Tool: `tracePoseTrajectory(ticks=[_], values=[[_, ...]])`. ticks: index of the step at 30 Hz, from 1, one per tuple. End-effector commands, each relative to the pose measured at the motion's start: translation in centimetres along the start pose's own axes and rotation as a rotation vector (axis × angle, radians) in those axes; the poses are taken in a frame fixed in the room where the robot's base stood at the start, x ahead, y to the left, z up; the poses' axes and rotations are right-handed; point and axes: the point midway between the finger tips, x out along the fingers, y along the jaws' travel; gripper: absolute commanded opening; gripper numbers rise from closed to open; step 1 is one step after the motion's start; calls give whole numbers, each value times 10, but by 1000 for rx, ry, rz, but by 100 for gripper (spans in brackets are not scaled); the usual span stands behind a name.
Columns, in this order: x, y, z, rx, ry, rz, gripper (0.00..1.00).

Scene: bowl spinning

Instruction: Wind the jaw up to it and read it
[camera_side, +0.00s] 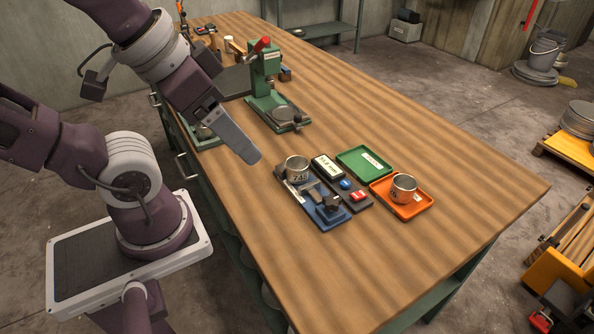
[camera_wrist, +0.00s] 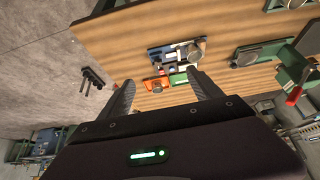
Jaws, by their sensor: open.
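A blue measuring fixture (camera_side: 318,207) lies near the bench's front edge in the side view, with a metal cup (camera_side: 297,169) standing at its far end. My gripper (camera_side: 252,155) is empty above the bench, left of the fixture. In the wrist view my gripper (camera_wrist: 163,92) is open, fingers apart.
A green tray (camera_side: 350,160), empty but for a label, and an orange tray (camera_side: 408,212) holding another metal cup (camera_side: 403,188) stand right of the readout. A green press with a red handle (camera_side: 264,70) stands behind. The bench's right side is clear.

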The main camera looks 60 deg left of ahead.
Motion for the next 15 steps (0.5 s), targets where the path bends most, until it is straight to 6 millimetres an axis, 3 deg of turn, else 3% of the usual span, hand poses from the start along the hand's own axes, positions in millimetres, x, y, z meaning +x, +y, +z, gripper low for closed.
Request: tracePoseTrajectory(ticks=[4, 7, 12, 15], values=[[6, 1, -11, -98, -38, 4, 58], [29, 4, -40, -378, -137, -9, 58], [108, 12, -86, -987, -311, -144, 58], [155, 16, -94, -1266, -363, -254, 58]])
